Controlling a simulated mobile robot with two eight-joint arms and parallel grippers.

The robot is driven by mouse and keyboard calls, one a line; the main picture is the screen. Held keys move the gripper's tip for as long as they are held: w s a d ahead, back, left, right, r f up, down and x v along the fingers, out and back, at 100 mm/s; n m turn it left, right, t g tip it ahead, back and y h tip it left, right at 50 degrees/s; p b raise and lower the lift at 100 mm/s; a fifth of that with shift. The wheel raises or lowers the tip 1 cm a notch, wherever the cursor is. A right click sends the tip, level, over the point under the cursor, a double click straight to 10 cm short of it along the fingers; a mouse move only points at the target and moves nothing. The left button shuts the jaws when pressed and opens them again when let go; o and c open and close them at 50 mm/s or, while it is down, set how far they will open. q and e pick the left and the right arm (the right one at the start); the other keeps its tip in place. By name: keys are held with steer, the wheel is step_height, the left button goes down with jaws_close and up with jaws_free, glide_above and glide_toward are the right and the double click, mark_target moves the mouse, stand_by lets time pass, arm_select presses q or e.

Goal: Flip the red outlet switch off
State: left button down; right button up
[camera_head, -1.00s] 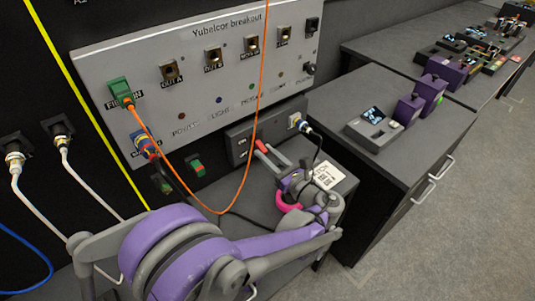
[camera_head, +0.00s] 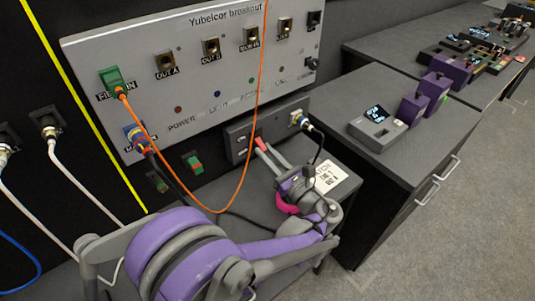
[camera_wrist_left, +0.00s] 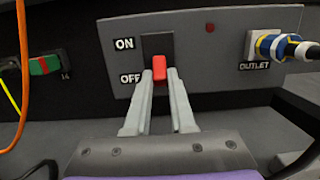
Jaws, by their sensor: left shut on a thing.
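The red switch (camera_wrist_left: 159,68) sits in the lower part of its dark slot, level with the OFF label (camera_wrist_left: 130,78) and below the ON label (camera_wrist_left: 124,44). It also shows as a small red spot in the head view (camera_head: 259,143). The slot is on the front of a grey outlet box (camera_wrist_left: 207,76), which the head view also shows (camera_head: 282,122). My left gripper (camera_wrist_left: 159,77) is shut on the red switch, with one grey fingertip on each side of it. In the head view the left gripper (camera_head: 265,150) reaches up to the box. My right gripper is out of view.
A cable plug (camera_wrist_left: 275,45) sits in the box's OUTLET socket, right of the switch. An orange cable (camera_head: 245,170) hangs in front of the grey breakout panel (camera_head: 200,100), left of the gripper. A printed label card (camera_head: 330,177) lies beside my wrist.

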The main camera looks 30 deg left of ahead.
arm_select(q)
steer(key=c, duration=0.8)
jaws_free()
steer(key=shift+o, duration=0.2)
steer(key=shift+d, duration=0.15)
steer(key=v, duration=1)
steer(key=shift+s+d, duration=0.2)
steer(key=shift+d, duration=0.05)
